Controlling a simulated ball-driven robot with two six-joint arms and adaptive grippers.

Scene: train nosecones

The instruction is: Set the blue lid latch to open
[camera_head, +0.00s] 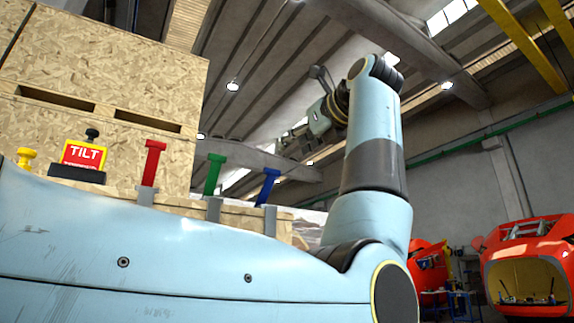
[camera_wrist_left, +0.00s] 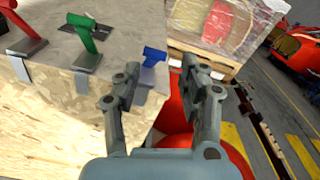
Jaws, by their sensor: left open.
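The blue lid latch (camera_head: 267,187) is a T-shaped lever at the right end of a row on a wooden crate. It leans, with its top toward the right in the head view. My left gripper (camera_head: 287,143) is above it in the head view, apart from it. In the left wrist view the blue latch (camera_wrist_left: 153,55) shows beyond the open fingers (camera_wrist_left: 160,76), in the gap between the tips. The fingers hold nothing. Its grey mount is partly hidden by the left finger. My right gripper is not in view.
A green latch (camera_head: 213,174) and a red latch (camera_head: 151,163) stand left of the blue one. A TILT sign (camera_head: 84,153) and a yellow knob (camera_head: 25,158) are farther left. A wrapped pallet load (camera_wrist_left: 218,30) stands beyond the crate. Orange-red nosecones (camera_head: 530,262) stand at right.

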